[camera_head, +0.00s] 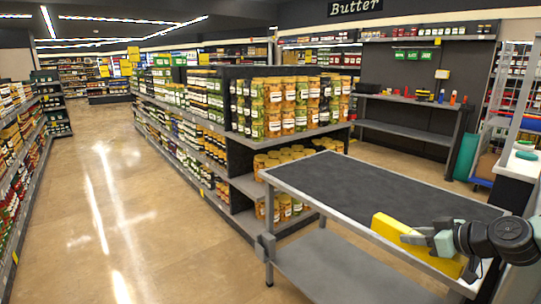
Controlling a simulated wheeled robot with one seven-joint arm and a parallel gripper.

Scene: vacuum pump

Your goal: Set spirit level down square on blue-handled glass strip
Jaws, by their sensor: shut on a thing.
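My gripper (418,240) is at the lower right, at the right end of the grey-topped table. It is shut on a long yellow block (393,231), which I take for the spirit level; no vial or marking can be made out. The block slants down to the right along the table's front edge, and its right part is partly hidden by my gripper and arm. I cannot tell whether it touches the table. No blue-handled glass strip can be made out. A small blue upright thing (441,96) stands on the far shelf, too small to identify.
The dark table top (345,185) is bare, with a lower shelf (340,270) beneath. Jar-filled shelving (240,150) stands behind and left of it. A dark shelf unit (405,130) with small items is at the back. A white counter (522,165) is at right. The left aisle is clear.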

